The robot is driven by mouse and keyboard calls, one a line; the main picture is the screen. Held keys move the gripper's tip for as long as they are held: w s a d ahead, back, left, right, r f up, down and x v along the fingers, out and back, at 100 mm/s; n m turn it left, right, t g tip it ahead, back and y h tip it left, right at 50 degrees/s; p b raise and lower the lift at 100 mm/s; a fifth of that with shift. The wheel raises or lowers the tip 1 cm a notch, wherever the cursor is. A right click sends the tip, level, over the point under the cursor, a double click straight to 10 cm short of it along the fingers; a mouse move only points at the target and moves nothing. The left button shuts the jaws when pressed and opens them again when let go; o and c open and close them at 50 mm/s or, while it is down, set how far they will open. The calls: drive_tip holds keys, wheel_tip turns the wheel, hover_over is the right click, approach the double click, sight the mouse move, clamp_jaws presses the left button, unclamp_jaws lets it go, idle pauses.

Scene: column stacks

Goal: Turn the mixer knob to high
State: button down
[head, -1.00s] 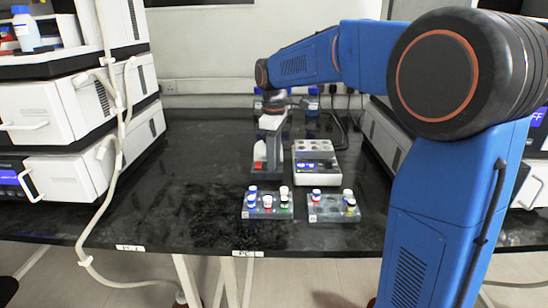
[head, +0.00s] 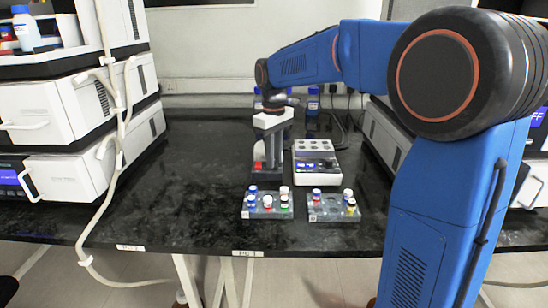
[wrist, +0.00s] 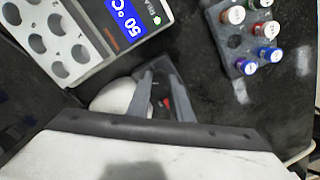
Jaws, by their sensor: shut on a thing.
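The knob itself is mostly hidden between the fingers. A white round part (wrist: 115,95) of the mixer and a small red mark show beside them. I cannot read the knob's setting.
A white heating block (head: 317,168) with wells stands close to the mixer's right; its display reads 50 °C in the wrist view. Two vial racks (head: 266,212) (head: 333,216) stand in front. White instrument stacks flank the bench. The bench to the left is clear.

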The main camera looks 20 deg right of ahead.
drive_tip(key=m, duration=0.6)
drive_tip(key=shift+m, duration=0.3)
drive_tip(key=m, duration=0.6)
drive_tip(key=shift+a+r+m, duration=0.1)
drive_tip(key=shift+m, duration=0.2)
drive_tip(key=c, duration=1.6)
unclamp_jaws()
wheel_tip(320, 180, up, 17)
drive_tip(key=shift+r, duration=0.15)
